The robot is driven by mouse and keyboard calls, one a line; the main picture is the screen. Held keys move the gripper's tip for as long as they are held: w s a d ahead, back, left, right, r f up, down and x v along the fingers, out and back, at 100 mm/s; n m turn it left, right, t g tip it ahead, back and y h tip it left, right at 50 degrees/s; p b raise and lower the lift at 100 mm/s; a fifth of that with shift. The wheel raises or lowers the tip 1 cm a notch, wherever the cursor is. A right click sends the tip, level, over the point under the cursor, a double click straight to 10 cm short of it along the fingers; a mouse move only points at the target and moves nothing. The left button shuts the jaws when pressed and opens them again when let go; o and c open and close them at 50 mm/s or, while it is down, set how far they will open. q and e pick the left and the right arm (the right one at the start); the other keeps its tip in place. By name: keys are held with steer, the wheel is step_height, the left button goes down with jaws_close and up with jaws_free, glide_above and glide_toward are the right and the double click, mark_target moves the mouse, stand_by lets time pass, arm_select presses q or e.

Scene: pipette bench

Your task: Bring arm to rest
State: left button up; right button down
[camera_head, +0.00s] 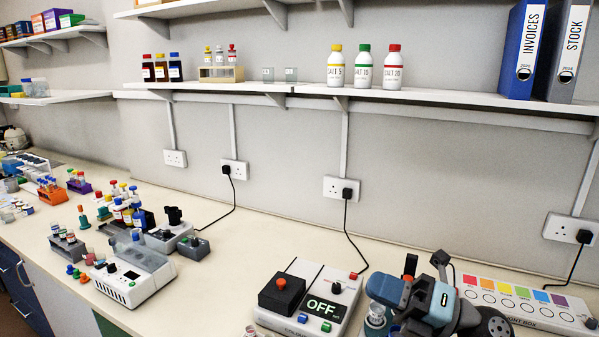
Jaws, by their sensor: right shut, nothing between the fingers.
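My right gripper (390,291) is at the lower right, low over the bench near its front edge. It is shut and empty. It hangs above a small clear jar (375,321) and partly hides it. My left gripper is not in view.
The white bench (225,285) is clear left of the OFF device. A white instrument (132,277), bottle racks and small vials crowd the left. Black cables (347,235) run down from wall sockets. A shelf above holds SALT bottles (363,68) and binders (523,50).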

steer(key=s+d+f+m+t+h, duration=0.1)
steer(key=d+f+m+t+h, duration=0.45)
steer(key=m+h, duration=0.65)
steer(key=s+d+f+m+t+h, duration=0.1)
steer(key=d+f+m+t+h, duration=0.5)
steer(key=m, duration=1.1)
steer(key=s+d+f+m+g+h, duration=0.15)
steer(key=s+f+m+g, duration=0.45)
steer(key=s+f+g, duration=1.3)
steer(key=w+a+f+t+y+p, duration=0.3)
steer(key=a+f+t+p, duration=0.2)
steer(key=t, duration=0.6)
step_height(320, 180, down, 2)
steer(key=shift+w+a+n, duration=0.3)
steer(key=shift+n, duration=0.1)
